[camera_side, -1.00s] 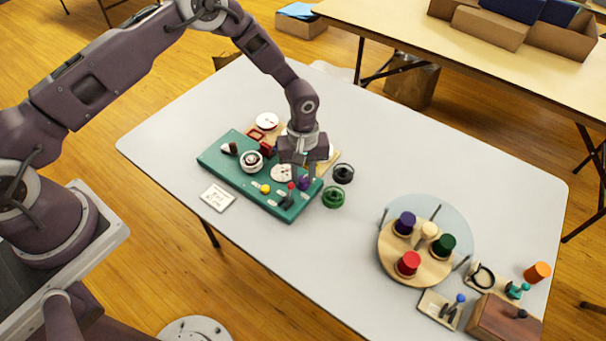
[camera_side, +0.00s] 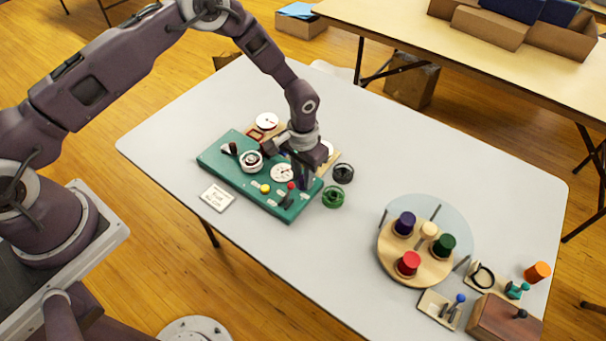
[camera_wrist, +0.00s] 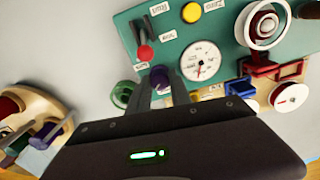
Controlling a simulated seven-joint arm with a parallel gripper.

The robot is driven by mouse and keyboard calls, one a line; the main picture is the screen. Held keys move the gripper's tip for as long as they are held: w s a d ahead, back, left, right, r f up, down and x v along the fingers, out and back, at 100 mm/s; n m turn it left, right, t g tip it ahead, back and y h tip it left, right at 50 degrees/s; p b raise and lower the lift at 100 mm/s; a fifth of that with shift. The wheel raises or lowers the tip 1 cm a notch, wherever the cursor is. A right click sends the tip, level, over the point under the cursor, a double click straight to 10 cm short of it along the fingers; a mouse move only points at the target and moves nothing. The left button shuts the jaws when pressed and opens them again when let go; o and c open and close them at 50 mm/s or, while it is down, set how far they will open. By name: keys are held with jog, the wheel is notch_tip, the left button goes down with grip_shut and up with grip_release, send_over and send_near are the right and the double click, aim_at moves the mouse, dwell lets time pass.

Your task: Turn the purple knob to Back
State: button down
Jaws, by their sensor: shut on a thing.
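The green control board (camera_side: 237,178) lies on the grey table and also shows in the wrist view (camera_wrist: 224,30). The purple knob (camera_wrist: 160,75) sits near the board's edge, beside the white dial (camera_wrist: 200,61). My gripper (camera_wrist: 160,82) points down at the knob, with its two fingers shut on it, one on each side. In the side view my gripper (camera_side: 302,182) stands over the board's right end, and its fingers hide most of the knob. The knob's pointer is hidden, and the small label by it is too blurred to read.
A red button (camera_wrist: 145,52), a yellow button (camera_wrist: 190,13) and a dark lever stand close by on the board. A green spool (camera_side: 333,197) and a black spool (camera_side: 343,173) lie just off its right end. A round wooden tray (camera_side: 385,245) stands further right.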

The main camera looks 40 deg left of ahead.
jog(key=m, duration=1.3)
jog(key=shift+m, duration=0.4)
dwell(0.4)
jog(key=c, duration=1.2)
grip_release()
jog(key=shift+o, duration=0.2)
